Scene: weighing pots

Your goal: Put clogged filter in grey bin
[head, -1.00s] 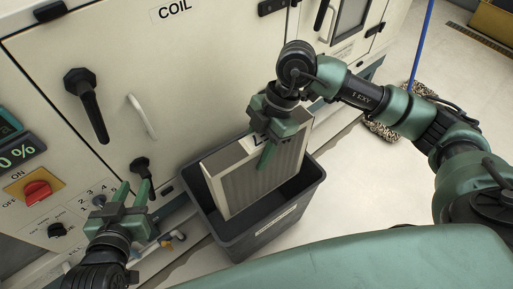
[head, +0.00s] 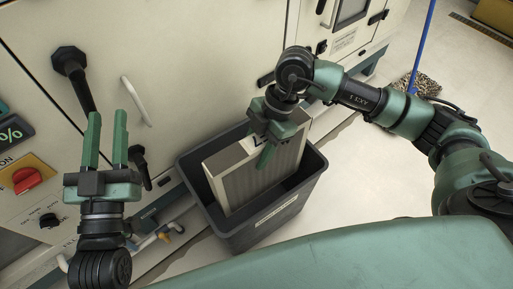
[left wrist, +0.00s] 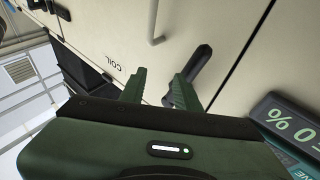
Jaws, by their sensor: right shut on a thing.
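The clogged filter (head: 257,175), a pleated grey panel in a pale frame, stands tilted inside the grey bin (head: 240,234), its upper part above the rim. My right gripper (head: 266,150) is shut on the filter's top edge, and hides part of its label. The filter's lower end is hidden in the bin. My left gripper (head: 107,145) is open and empty in front of the cabinet, left of the bin. In the left wrist view its two fingers (left wrist: 155,90) stand apart with nothing between them.
The cabinet (head: 190,60) has a black handle (head: 80,85) and a white pull bar (head: 136,102) near my left gripper. A red knob (head: 27,180) is at left. A mop (head: 415,85) stands at the back right. The floor right of the bin is clear.

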